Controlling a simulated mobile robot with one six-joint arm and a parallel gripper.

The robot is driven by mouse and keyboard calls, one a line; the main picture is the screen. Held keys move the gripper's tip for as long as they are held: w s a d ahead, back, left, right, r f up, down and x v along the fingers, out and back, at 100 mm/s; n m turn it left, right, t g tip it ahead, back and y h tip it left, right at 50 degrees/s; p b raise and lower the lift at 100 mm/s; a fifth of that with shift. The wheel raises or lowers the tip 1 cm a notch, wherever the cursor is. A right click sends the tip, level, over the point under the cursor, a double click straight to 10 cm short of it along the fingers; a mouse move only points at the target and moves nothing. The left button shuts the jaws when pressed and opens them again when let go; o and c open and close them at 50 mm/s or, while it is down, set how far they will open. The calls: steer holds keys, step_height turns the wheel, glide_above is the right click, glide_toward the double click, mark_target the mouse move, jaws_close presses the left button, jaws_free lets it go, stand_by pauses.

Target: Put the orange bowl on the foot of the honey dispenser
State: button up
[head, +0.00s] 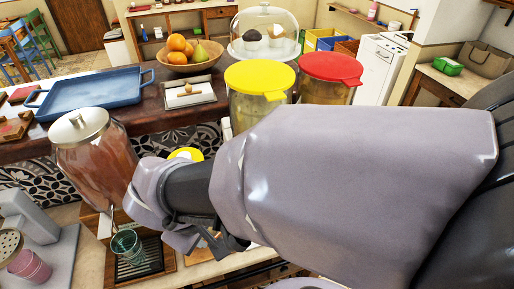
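The honey dispenser (97,165) appears to be the glass jar with reddish-brown contents and a metal lid, at the left. Below it is a wooden stand with a black slatted grid (146,262), seemingly its foot. A teal glass (126,244) is over the grid's left part. I see no bowl that is clearly orange; it may be hidden behind my arm. My gripper (205,243) is low in the middle, just right of the stand, largely covered by my own arm. Whether it is open or holds anything is not visible.
Two jars with yellow (259,77) and red (331,67) lids stand behind my arm. A blue tray (95,92), a wooden fruit bowl (188,61) and a glass dome (264,30) are on the back counter. A pink cup (30,267) is at lower left.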

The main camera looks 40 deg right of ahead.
steer(key=s+a+r+m+t+y, duration=0.1)
steer(key=s+r+m+t+y, duration=0.3)
steer(key=r+m, duration=0.5)
steer(key=shift+g, duration=0.3)
steer(key=f+b, duration=0.2)
steer(key=s+f+b, duration=0.1)
steer(key=b, duration=0.1)
steer(key=shift+s+a+f, duration=0.1)
steer(key=shift+s+f, duration=0.05)
steer(key=shift+f, duration=0.25)
stand_by(0.8)
